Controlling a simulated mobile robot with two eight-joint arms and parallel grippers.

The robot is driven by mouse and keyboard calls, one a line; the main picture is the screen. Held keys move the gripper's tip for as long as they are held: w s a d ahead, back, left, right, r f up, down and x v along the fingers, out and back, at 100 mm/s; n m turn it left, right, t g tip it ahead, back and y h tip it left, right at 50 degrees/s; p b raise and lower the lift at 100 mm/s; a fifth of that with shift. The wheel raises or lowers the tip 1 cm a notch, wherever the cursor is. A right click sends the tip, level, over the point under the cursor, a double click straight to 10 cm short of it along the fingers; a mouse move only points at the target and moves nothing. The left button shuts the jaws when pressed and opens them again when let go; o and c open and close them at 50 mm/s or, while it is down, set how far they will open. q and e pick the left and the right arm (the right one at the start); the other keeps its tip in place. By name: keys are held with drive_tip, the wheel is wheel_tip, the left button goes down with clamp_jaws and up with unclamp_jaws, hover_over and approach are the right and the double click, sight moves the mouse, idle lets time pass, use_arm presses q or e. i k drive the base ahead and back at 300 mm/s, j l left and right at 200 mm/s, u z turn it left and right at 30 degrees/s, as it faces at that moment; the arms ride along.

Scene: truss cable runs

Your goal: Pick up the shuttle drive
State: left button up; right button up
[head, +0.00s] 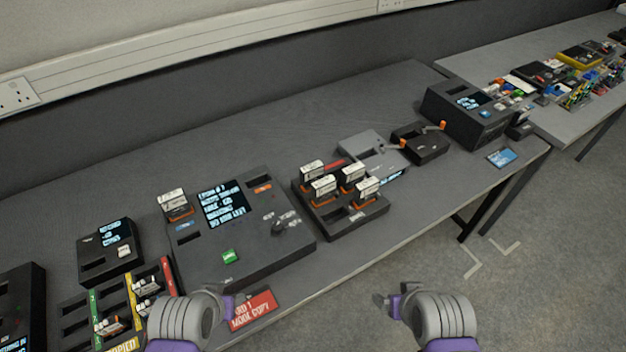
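I cannot tell which item is the shuttle drive, as the small labels are not legible. Several upright drives with white labels and orange bases, one of them this drive (324,189), stand in a dark slotted rack (345,222) at the middle of the table. A similar drive (174,203) stands in the upper left slot of the large console (270,252). My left gripper (236,300) is over the front table edge, near a red card. My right gripper (387,301) is over the floor beyond the front edge. Neither visibly holds anything; their finger gaps are unclear.
Left of the console are a small screen box (95,262) and a colour-striped tray (78,312). A red card (252,309) lies at the front edge. A grey unit (372,152), a dark box (420,150) and a screen unit (465,122) stand right. The table's back strip is clear.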

sight(310, 173)
drive_tip(key=i+l+u, duration=0.1)
drive_tip(key=u, duration=0.25)
drive_tip(key=i+l+u, duration=0.2)
drive_tip(key=u, duration=0.2)
drive_tip(key=i+l+u, duration=0.15)
drive_tip(key=u, duration=0.2)
drive_tip(key=l, duration=0.1)
